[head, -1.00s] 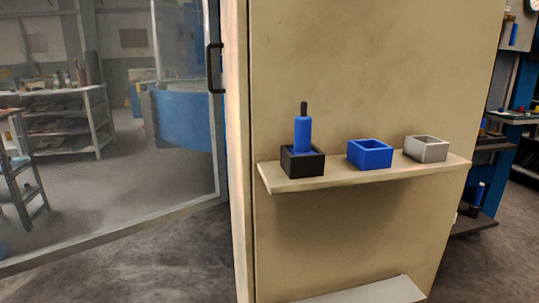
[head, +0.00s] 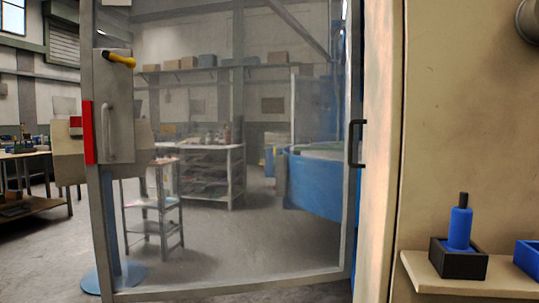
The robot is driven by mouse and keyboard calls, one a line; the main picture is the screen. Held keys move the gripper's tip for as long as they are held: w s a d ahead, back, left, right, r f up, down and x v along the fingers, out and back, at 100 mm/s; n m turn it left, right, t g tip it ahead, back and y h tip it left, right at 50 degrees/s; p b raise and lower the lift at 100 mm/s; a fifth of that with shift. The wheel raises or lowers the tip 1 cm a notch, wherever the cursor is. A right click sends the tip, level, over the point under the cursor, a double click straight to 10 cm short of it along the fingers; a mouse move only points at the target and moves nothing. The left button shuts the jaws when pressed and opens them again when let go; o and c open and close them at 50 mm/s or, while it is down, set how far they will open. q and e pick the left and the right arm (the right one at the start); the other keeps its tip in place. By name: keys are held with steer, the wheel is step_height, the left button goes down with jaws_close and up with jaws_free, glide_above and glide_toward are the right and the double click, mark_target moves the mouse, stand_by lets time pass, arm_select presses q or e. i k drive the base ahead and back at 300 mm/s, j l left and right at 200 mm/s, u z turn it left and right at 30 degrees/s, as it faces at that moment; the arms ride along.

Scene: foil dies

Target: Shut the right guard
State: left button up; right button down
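A guard (head: 225,283), a clear panel in a grey metal frame, fills the middle of the head view. It stands out at an angle from the beige cabinet, its left edge nearer to me. At its left edge are a grey plate with a yellow lever (head: 119,60), an upright grey pull handle (head: 107,133) and a red strip (head: 88,132). A black handle (head: 357,143) shows by its right edge. Whether this is the right guard I cannot tell. Neither of my grippers is in view.
The beige cabinet (head: 470,110) stands at the right. Its shelf (head: 450,284) carries a black box (head: 457,264) with a blue tool upright in it, and a blue box (head: 530,258). A blue post on a round base (head: 130,277) stands near the panel's left edge. A blue machine (head: 320,185) shows through the panel.

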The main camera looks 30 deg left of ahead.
mark_target(107, 86)
steer(key=i+j+u, duration=0.1)
steer(key=j+u, duration=0.15)
steer(key=u, duration=0.2)
steer(key=i+j+u, duration=0.1)
steer(key=j+u, duration=0.15)
steer(key=u, duration=0.2)
